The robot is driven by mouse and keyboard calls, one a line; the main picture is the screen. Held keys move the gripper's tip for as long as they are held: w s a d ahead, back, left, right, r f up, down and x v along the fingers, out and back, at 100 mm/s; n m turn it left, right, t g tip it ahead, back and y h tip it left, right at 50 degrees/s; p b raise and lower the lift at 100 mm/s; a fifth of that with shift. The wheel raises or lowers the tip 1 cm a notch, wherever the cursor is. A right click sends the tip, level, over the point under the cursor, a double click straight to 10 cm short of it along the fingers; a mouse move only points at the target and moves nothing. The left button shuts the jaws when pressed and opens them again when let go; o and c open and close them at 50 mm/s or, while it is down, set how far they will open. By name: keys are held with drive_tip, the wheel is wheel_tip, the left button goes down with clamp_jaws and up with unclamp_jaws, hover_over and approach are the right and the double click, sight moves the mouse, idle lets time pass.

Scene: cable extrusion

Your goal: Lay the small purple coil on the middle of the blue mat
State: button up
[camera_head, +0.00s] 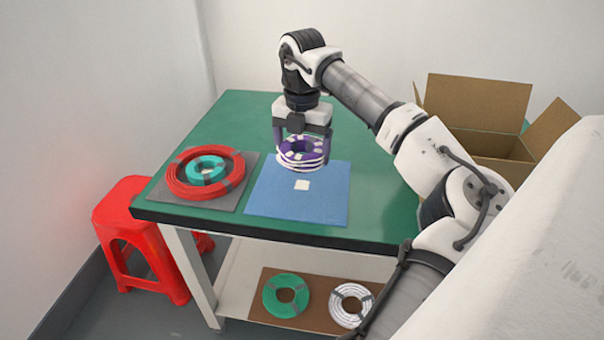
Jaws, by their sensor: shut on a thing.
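The small purple coil (313,157) has white bands and is held between the fingers of my gripper (302,146). My gripper points down and is shut on the coil. The coil shows over the back part of the blue mat (272,198); it looks raised above the mat, but the exact gap is hard to tell. The blue mat lies flat on the green table, near its front edge.
A grey mat (240,197) left of the blue mat bears a red coil (176,182) with a teal coil (207,163) inside it. An open cardboard box (480,146) stands at the right. A red stool (128,215) stands left. Green and white coils lie on the lower shelf.

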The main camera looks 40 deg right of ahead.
sight(302, 185)
drive_tip(key=shift+f, duration=3.55)
drive_tip(key=shift+f, duration=0.15)
drive_tip(key=o, duration=0.9)
